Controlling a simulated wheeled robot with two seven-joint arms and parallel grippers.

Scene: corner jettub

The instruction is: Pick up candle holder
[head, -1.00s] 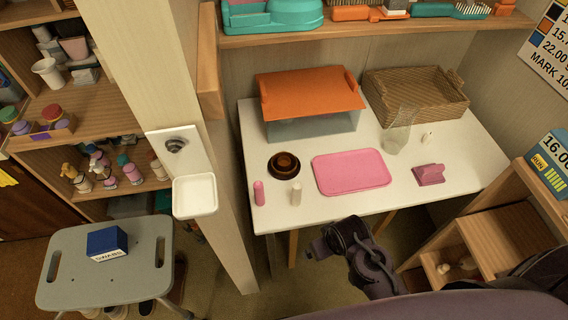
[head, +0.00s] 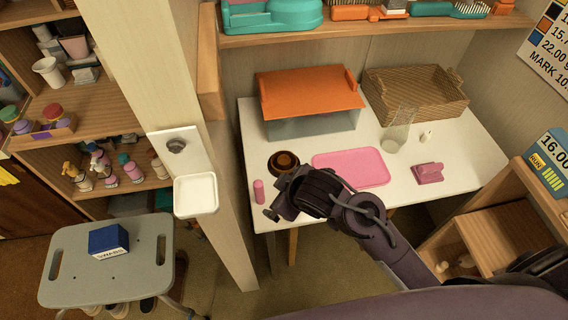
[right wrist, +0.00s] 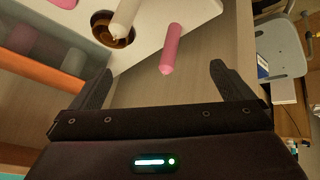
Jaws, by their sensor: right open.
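The candle holder, a round dark brown dish with an amber centre (head: 283,160), sits at the left end of the white table. In the right wrist view the candle holder (right wrist: 122,38) is at the top, partly covered by a cream candle (right wrist: 126,14). A pink candle (head: 259,191) stands near the table's left edge; it also shows in the right wrist view (right wrist: 170,48). My right gripper (head: 274,207) is open and empty at the table's front left edge, apart from the holder. In the right wrist view its fingers (right wrist: 160,78) are spread. My left gripper is not in view.
A pink tray (head: 360,168) lies right of the holder on the white table (head: 460,150). Behind are an orange-lidded bin (head: 310,92) and a wicker basket (head: 415,92). A clear glass (head: 398,130) and a pink object (head: 428,173) stand farther right. A post (head: 225,220) rises at left.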

